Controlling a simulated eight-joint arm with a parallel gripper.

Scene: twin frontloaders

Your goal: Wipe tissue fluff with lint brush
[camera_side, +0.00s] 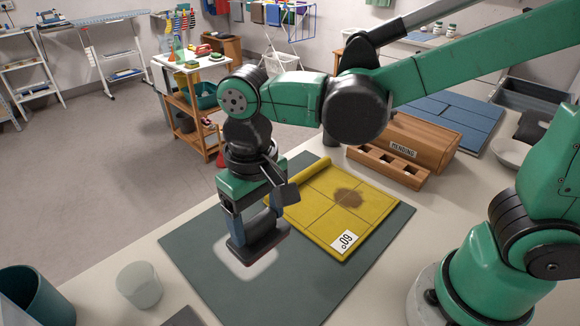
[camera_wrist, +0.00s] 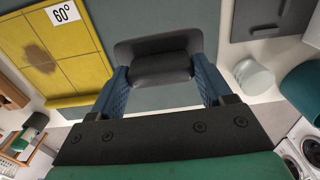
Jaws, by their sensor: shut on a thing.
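My gripper (camera_side: 252,222) points down over a dark green-grey mat (camera_side: 205,276) on the counter. Its blue fingers are shut on a dark lint brush (camera_side: 258,247), which is low over the mat; contact is hard to tell. A pale, rounded patch (camera_side: 236,262) shows beside and under the brush; whether it is tissue fluff is unclear. In the wrist view the brush's black grip (camera_wrist: 160,70) sits between the fingers, with its wide grey head (camera_wrist: 125,50) beyond. Any fluff under the head is hidden.
A folded yellow cloth (camera_side: 310,213) with a brown stain and a 60° label lies on the mat, right of the brush. Behind it stands a wooden MENDING box (camera_side: 425,142). A translucent cup (camera_side: 139,286) and a teal container (camera_side: 38,296) stand left of the mat.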

